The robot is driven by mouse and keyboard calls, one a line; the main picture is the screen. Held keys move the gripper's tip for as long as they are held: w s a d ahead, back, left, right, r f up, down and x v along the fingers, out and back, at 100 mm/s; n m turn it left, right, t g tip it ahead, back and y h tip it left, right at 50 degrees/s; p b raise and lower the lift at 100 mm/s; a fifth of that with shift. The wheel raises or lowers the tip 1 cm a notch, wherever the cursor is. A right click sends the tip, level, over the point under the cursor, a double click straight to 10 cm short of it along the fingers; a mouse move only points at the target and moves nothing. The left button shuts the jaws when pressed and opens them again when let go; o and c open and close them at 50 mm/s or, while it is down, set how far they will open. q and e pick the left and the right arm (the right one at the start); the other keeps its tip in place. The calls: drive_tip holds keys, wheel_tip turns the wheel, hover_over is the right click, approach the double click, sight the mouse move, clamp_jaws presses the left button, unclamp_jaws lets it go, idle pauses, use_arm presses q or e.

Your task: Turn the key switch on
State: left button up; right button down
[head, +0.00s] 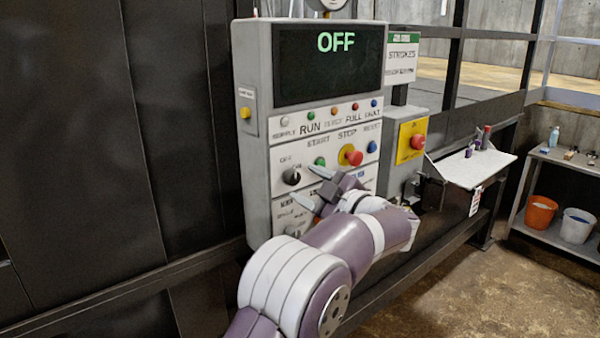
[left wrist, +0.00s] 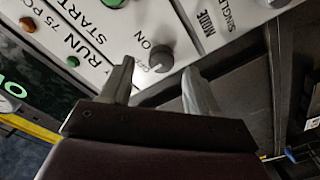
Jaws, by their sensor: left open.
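The key switch (head: 291,176) is a dark round knob on the white control panel, with OFF lettered at its upper left in the head view. In the left wrist view the knob (left wrist: 160,58) shows beside its ON lettering. My left gripper (head: 302,181) is open in front of the panel, just right of the knob. In the left wrist view its two fingertips (left wrist: 159,72) point at the panel, with the knob between their lines. I cannot tell whether they touch it. The display (head: 330,62) reads OFF. My right gripper is not in view.
A green start button (head: 320,161) and a red stop button (head: 353,157) sit close to the fingers. A yellow emergency-stop box (head: 412,141) and a white shelf (head: 474,167) stand to the right.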

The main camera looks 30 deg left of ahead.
sight(296, 179)
use_arm(q)
drive_tip(key=x, duration=0.3)
drive_tip(key=shift+s+a+r+p, duration=0.15)
drive_tip(key=shift+s+a+p, duration=0.1)
drive_tip(key=shift+p, duration=0.05)
drive_tip(key=shift+w+a, duration=0.15)
drive_tip(key=shift+a, duration=0.15)
drive_tip(key=shift+w+d, duration=0.1)
